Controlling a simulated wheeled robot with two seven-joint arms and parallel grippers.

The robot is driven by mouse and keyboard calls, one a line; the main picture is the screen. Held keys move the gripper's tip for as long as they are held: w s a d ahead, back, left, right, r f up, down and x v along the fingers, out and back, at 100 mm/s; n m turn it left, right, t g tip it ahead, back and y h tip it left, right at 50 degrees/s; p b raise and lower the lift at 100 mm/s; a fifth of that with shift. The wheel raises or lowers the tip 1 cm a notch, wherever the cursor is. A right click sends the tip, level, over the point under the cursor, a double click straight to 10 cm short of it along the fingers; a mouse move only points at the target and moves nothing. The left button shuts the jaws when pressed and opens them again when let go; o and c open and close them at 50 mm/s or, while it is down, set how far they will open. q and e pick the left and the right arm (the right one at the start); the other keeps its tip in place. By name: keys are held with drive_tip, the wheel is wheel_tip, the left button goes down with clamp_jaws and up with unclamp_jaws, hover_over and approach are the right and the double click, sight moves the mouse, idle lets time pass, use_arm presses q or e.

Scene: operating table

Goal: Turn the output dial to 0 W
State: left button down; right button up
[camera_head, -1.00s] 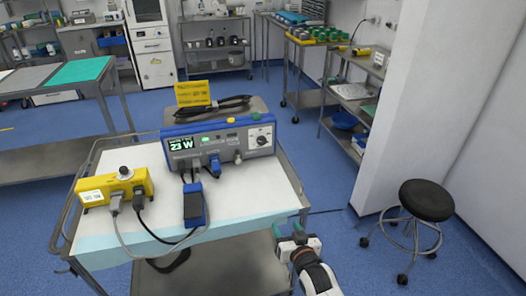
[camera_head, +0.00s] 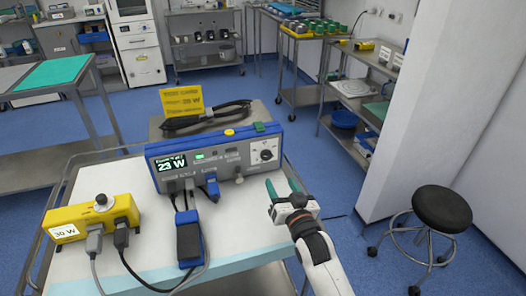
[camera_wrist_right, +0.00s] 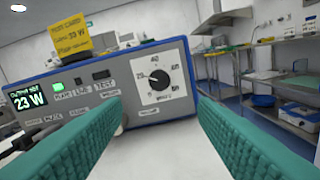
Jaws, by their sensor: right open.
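The blue and grey generator (camera_head: 215,162) stands on the cart; its display (camera_head: 172,163) reads 23 W. Its output dial is a dark knob (camera_head: 266,155) on a white scale plate at the right of the front panel. In the right wrist view the dial (camera_wrist_right: 158,80) shows ahead, centred between the fingers. My right gripper (camera_head: 282,186) has green fingers, open and empty, in front of the panel, below and right of the dial and apart from it. My left gripper is not in view.
A yellow box (camera_head: 92,218) with a knob and a 30 W label sits at the cart's left. A blue and black block (camera_head: 188,243) with cables lies in front of the generator. A stool (camera_head: 440,212) stands right.

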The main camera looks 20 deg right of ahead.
sight(267, 157)
drive_tip(key=shift+w, duration=0.4)
drive_tip(key=shift+w+r, duration=0.15)
drive_tip(key=shift+w, duration=0.15)
drive_tip(key=w, duration=0.4)
drive_tip(key=shift+w+a, duration=0.15)
drive_tip(key=shift+w, duration=0.25)
drive_tip(key=w, duration=0.4)
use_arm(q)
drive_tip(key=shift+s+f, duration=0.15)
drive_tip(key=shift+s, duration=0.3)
use_arm(e)
drive_tip(key=shift+w, duration=0.65)
drive_tip(key=shift+c, duration=0.4)
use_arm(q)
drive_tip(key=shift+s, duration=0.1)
use_arm(e)
drive_tip(key=c, duration=0.9)
